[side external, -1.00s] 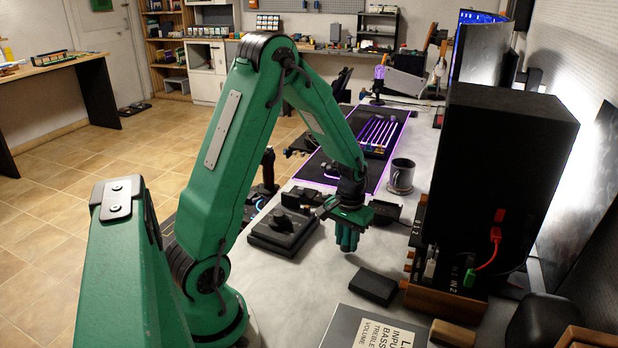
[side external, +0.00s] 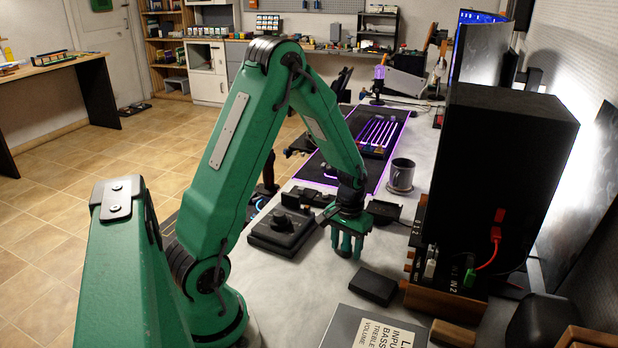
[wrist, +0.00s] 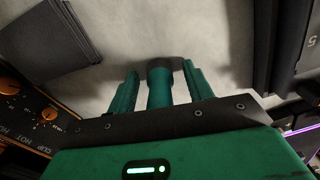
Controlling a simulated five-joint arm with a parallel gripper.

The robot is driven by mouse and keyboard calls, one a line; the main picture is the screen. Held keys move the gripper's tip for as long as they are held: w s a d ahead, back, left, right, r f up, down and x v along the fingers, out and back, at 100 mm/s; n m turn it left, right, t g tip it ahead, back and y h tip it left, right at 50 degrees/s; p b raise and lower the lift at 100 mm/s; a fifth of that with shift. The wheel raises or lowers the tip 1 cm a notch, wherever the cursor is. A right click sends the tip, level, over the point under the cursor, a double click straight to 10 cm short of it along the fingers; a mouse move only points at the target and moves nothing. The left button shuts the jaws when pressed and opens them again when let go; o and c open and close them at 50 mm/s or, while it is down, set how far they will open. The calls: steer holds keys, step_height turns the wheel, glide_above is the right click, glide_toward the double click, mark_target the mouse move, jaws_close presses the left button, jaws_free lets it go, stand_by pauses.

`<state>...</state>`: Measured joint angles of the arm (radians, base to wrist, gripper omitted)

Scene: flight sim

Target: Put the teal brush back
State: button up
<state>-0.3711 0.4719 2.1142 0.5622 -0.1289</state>
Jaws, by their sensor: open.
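The teal brush (wrist: 158,88) is a short round teal piece with a dark end, between the two fingers of my gripper (wrist: 161,70) in the wrist view. A gap shows on each side of it, so the fingers are open around it and not clamped on it. In the side view, my gripper (side external: 347,250) points down over the grey desk, with the brush (side external: 345,243) as the middle prong between the fingers. I cannot tell for sure whether the brush's end touches the desk. No holder for it can be made out.
A black block (side external: 373,287) lies just right of my gripper. A black control box (side external: 283,232) is close on the left. A mug (side external: 400,176) stands behind, and a large black cabinet (side external: 508,160) on the right. A labelled grey box (side external: 372,328) lies in front.

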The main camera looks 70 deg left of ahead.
steer(key=shift+r, duration=0.1)
step_height(320, 180, up, 12)
steer(key=shift+r, duration=0.1)
stand_by(0.7)
stand_by(0.5)
steer(key=shift+s+d+r, duration=0.1)
steer(key=shift+d+r, duration=0.25)
steer(key=shift+r, duration=0.1)
steer(key=s+d+r+m+t, duration=0.5)
steer(key=s+d+r, duration=0.6)
steer(key=s+d, duration=0.2)
steer(key=shift+m+t, duration=0.3)
steer(key=shift+m, duration=0.1)
